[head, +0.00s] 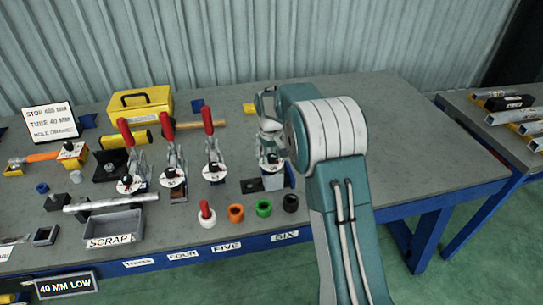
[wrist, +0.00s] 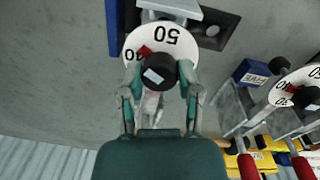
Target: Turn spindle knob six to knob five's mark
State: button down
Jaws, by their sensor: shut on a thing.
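Knob six (wrist: 160,72) is a black knob with a white patch, in front of a white dial (wrist: 183,45) on a clamp stand. In the wrist view the dial shows 50 and part of a 40, with a red pointer (wrist: 144,51) between them. My gripper (wrist: 159,90) is shut on the knob, one finger on each side; it also shows in the head view (head: 268,145). Knob five (wrist: 305,97) stands to the right in the wrist view, with its own white dial (wrist: 300,82) and red pointer. Knob five's exact reading is unclear. The gripper hides part of dial six.
Several red-handled clamps (head: 209,122) stand left of my gripper in the head view. Coloured rings (head: 264,208) and a scrap tray (head: 114,228) lie along the front. A yellow toolbox (head: 140,104) is behind. The bench's right side is clear.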

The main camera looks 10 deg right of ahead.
aim_at(269, 157)
jog(key=n, duration=0.5)
jog(key=shift+n, duration=0.4)
jog(key=shift+w, duration=0.1)
dwell(0.3)
jog(key=shift+c, duration=1.5)
grip_release()
notch_tip(269, 157, up, 12)
jog(key=shift+s+a, duration=0.25)
jog(key=shift+a, duration=0.15)
jog(key=shift+f, duration=0.1)
